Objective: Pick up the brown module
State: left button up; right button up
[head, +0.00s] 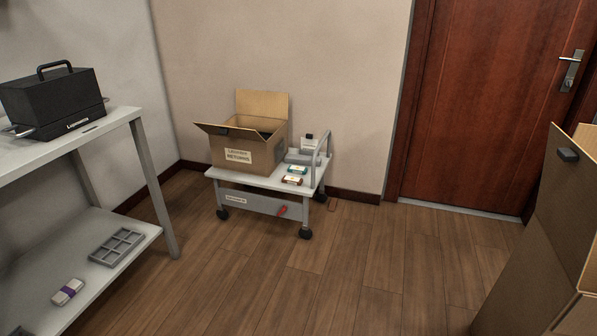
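A small brown module (292,180) with a pale label lies on the top of a low grey wheeled cart (262,178) against the back wall. It is near the cart's front right edge. A similar teal module (298,169) lies just behind it. Neither of my grippers is in the head view.
An open cardboard returns box (240,154) stands on the cart, left of the modules. A metal rail (319,158) rises at the cart's right end. A grey table (135,130) is at left, a large cardboard box (530,260) at right. The wooden floor (340,260) between is clear.

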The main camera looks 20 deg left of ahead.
aim_at(286, 179)
jog(key=i+u, duration=0.35)
jog(key=i+l+u, duration=0.15)
jog(key=u, duration=0.2)
jog(key=i+l+u, duration=0.2)
jog(key=i+u, duration=0.15)
